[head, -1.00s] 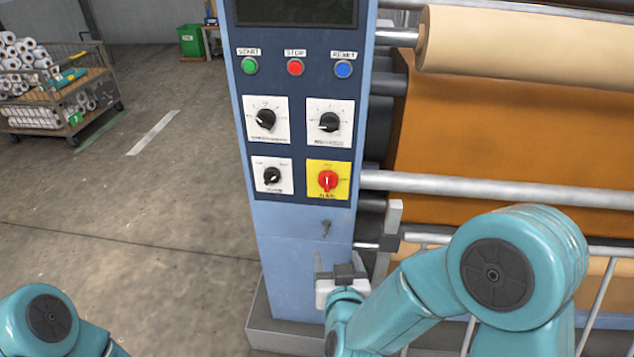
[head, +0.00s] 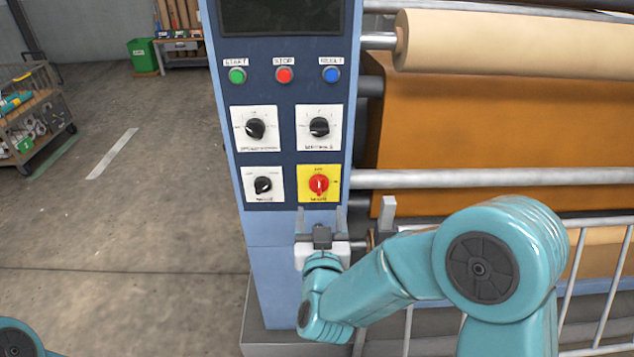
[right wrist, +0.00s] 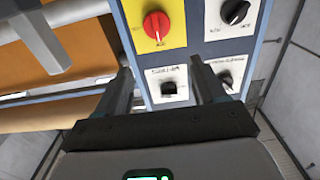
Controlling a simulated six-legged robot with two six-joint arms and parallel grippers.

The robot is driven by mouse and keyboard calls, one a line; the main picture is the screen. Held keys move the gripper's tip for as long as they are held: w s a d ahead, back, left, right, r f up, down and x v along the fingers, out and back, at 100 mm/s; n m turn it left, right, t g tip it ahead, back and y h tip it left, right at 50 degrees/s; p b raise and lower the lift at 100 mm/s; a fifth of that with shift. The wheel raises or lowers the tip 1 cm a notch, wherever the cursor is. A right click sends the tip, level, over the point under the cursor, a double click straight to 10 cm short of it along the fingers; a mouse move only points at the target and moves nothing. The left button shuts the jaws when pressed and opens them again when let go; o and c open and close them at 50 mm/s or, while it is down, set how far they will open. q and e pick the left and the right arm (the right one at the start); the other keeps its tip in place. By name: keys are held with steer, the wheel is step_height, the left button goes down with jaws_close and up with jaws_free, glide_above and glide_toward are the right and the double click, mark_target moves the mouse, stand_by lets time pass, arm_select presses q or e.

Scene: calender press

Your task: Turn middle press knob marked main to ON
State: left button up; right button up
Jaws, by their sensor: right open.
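The press's control panel shows a red rotary knob (head: 319,184) on a yellow plate (head: 307,172), at the panel's lower right. Its grip stands about upright; its small label is too blurred to read. The right wrist view shows the open fingers (right wrist: 165,78) too. My left gripper is out of view.
Black knobs on white plates (head: 263,185) sit left of and above the red knob. Green, red and blue buttons (head: 284,75) are higher up. A metal roller bar (head: 460,179) and railing lie right of the panel.

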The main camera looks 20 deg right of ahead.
mark_target(320, 182)
steer(key=p+x, duration=0.1)
steer(key=x, duration=0.9)
steer(key=shift+w+d+f+p, duration=0.1)
steer(key=shift+w+d+p, duration=0.1)
steer(key=shift+w+p, duration=0.15)
steer(key=c, duration=1)
steer(key=shift+c, duration=0.2)
